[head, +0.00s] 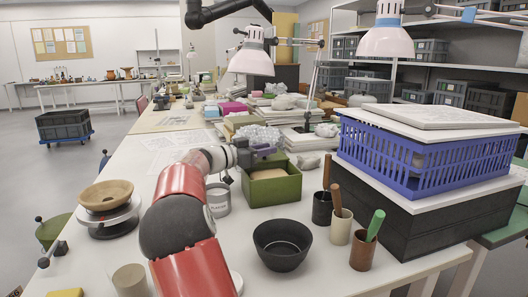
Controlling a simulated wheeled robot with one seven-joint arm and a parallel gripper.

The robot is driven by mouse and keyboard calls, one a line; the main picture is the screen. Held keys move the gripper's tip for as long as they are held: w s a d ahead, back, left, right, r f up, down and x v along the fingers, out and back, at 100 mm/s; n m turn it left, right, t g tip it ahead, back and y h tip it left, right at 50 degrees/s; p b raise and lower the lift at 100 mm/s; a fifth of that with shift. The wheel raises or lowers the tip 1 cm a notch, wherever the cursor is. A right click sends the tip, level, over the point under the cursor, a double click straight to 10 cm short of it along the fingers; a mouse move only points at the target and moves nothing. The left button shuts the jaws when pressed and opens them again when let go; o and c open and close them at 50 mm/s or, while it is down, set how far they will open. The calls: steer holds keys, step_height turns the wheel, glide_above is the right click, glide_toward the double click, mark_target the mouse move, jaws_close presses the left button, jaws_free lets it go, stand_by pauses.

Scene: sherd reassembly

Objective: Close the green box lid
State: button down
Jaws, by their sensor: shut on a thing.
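The green box (272,191) stands on the white table near the middle of the head view. Its top is open and a tan inside shows. Its green lid (277,161) is raised at the back edge of the box. My red and black arm reaches forward from the bottom of the view. My gripper (262,151) is at the upper left part of the lid and is shut on it. The fingertips are small and partly hidden, so the exact contact is hard to see.
A white tin (218,200) stands left of the box, close to my arm. A black bowl (281,245) and tool cups (340,227) stand in front and to the right. A blue crate (425,160) is farther right. A desk lamp (251,62) hangs above, behind the box.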

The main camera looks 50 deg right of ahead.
steer(key=s+b, duration=0.1)
steer(key=s+a+b, duration=0.1)
steer(key=b, duration=0.1)
steer(key=shift+a+f, duration=0.1)
steer(key=shift+f, duration=0.1)
steer(key=shift+s+a+r+b, duration=0.15)
steer(key=shift+s+r+b, duration=0.1)
steer(key=shift+s+b, duration=0.2)
steer(key=shift+w, duration=0.1)
steer(key=c, duration=1.1)
jaws_free()
step_height(320, 180, up, 20)
steer(key=p, duration=0.4)
steer(key=shift+p, duration=0.35)
